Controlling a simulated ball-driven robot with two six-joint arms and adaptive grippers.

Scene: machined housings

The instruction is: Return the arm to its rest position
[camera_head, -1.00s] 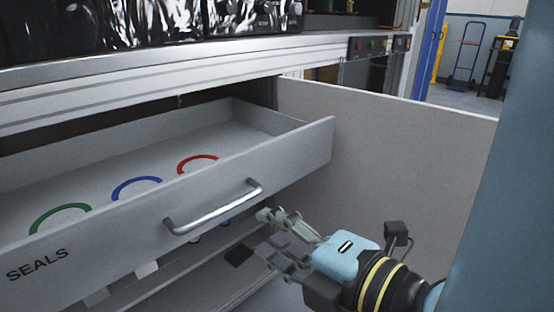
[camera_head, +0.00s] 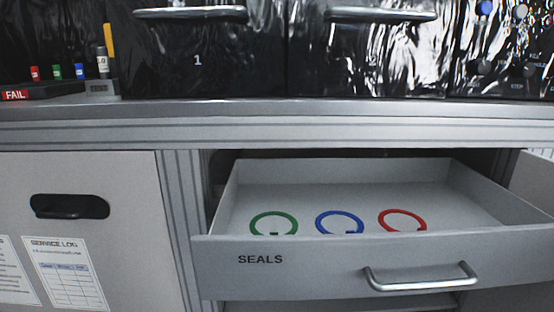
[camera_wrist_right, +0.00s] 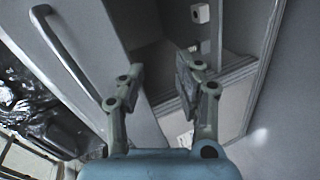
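My right gripper (camera_wrist_right: 160,72) shows only in the right wrist view. Its two fingers are apart and nothing is between them. The grey drawer marked SEALS (camera_head: 300,268) stands pulled out in the head view, with its bar handle (camera_head: 420,279) on the front. In the right wrist view a bar handle (camera_wrist_right: 66,52) lies to the left of my fingers, clear of them. My left gripper is in neither view.
A green ring (camera_head: 256,222), a blue ring (camera_head: 322,219) and a red ring (camera_head: 385,217) lie in the drawer. An open door panel (camera_head: 537,180) stands at the right. A closed panel (camera_head: 110,190) with a recessed handle is at the left, under the worktop (camera_head: 300,108).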

